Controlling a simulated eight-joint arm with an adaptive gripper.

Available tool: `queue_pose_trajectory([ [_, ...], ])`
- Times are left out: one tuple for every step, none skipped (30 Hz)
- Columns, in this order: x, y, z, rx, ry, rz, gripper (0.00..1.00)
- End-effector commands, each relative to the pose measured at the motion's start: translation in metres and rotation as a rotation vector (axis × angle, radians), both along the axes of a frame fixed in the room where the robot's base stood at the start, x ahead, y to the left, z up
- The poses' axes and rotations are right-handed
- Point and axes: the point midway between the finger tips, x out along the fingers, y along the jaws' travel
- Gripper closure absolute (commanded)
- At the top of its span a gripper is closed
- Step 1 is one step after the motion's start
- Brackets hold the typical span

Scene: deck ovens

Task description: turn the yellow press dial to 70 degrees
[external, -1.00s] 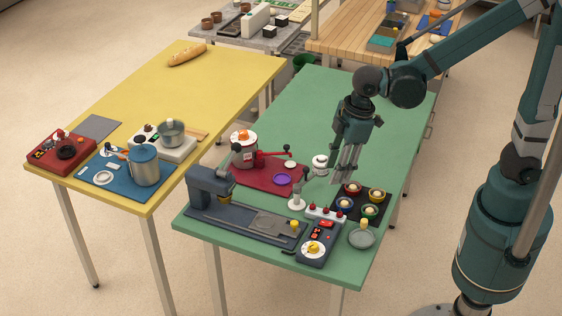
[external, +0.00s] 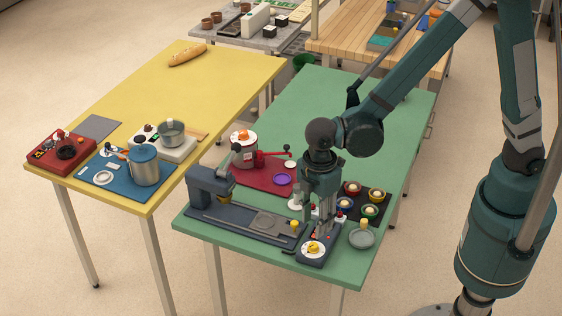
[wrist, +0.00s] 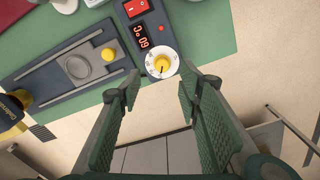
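The yellow press dial (external: 313,248) sits on a round white scale at the front end of a dark control box (external: 304,259). In the wrist view, the dial (wrist: 162,64) has a dark pointer line. The box's red display (wrist: 141,35) appears upside down and seems to read 60 °C. My gripper (external: 319,230) points down over the control box, close to the dial. In the wrist view, the fingers of my gripper (wrist: 159,84) are apart with nothing between them. The dial shows just beyond the gap between the tips. I cannot tell the exact height above it.
The dark press (external: 208,188) and its long base stand left of the control box. A red switch (wrist: 136,8) is on the same box. A grey dish (external: 361,239) and a black tray of coloured cups (external: 377,194) lie to the right. The green table's front corner is free.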

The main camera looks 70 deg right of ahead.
Motion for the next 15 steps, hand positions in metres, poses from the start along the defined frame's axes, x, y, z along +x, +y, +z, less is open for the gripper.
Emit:
queue_pose_trajectory([
  [-0.0001, 0.0031, -0.0019, -0.002, 0.003, 0.009, 0.65],
  [-0.0005, 0.0042, -0.0030, -0.003, 0.005, 0.012, 0.65],
  [-0.0009, 0.0053, -0.0043, -0.005, 0.007, 0.016, 0.65],
  [-0.0012, 0.0060, -0.0050, -0.005, 0.008, 0.018, 0.65],
  [-0.0013, 0.0064, -0.0055, -0.005, 0.009, 0.020, 0.65],
  [-0.0015, 0.0067, -0.0059, -0.006, 0.009, 0.021, 0.65],
  [-0.0016, 0.0068, -0.0061, -0.006, 0.009, 0.021, 0.65],
  [-0.0016, 0.0068, -0.0062, -0.006, 0.009, 0.021, 0.65],
  [-0.0015, 0.0067, -0.0062, -0.006, 0.009, 0.021, 0.65],
  [-0.0015, 0.0066, -0.0061, -0.006, 0.009, 0.021, 0.65],
  [-0.0015, 0.0066, -0.0061, -0.006, 0.009, 0.021, 0.65],
  [-0.0015, 0.0066, -0.0061, -0.006, 0.009, 0.021, 0.65],
  [-0.0016, 0.0065, -0.0061, -0.006, 0.009, 0.021, 0.65],
  [-0.0015, 0.0065, -0.0061, -0.006, 0.009, 0.021, 0.65],
  [-0.0015, 0.0065, -0.0061, -0.006, 0.009, 0.021, 0.65],
])
